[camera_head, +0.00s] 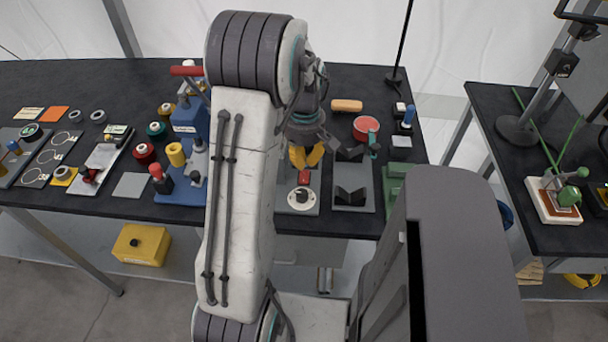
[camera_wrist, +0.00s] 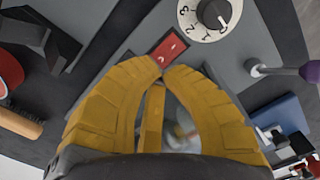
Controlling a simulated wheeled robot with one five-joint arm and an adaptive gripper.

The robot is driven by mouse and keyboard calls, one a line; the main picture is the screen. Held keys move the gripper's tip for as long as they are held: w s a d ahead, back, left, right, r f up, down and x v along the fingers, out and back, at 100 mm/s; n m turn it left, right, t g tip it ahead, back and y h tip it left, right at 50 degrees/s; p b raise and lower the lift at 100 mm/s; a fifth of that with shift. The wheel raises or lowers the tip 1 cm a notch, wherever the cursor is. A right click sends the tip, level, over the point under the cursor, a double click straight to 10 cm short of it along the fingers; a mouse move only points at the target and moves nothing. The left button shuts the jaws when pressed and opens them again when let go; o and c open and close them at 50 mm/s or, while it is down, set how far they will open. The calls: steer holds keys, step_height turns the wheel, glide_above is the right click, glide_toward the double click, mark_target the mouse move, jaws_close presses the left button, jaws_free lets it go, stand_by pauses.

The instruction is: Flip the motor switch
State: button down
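The motor switch is a red rocker (camera_wrist: 166,52) on a grey panel, just beyond my yellow fingertips in the wrist view. In the head view the red rocker (camera_head: 304,177) shows right below the fingers. My gripper (camera_wrist: 164,72) has its two curved fingers brought together at the tips, with a gap between them lower down. Nothing shows held at the tips. In the head view my gripper (camera_head: 306,160) points down over the panel. The tips are at the rocker's near edge; I cannot tell whether they touch it. A white numbered dial (camera_wrist: 212,14) with a black knob is beside the rocker.
Black V-blocks (camera_head: 350,195) stand right of the panel, with a red round container (camera_head: 366,128) and a wooden-backed brush (camera_head: 346,105) behind. A blue fixture (camera_head: 190,150) with tools is at left. A purple-tipped lever (camera_wrist: 308,71) lies near the dial.

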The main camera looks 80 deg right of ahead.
mark_target(304, 173)
steer(key=shift+f+b, duration=1.5)
steer(key=shift+f, duration=0.4)
stand_by(1.5)
steer(key=shift+r, duration=0.1)
steer(key=shift+r+p, duration=2.75)
steer(key=shift+r, duration=0.75)
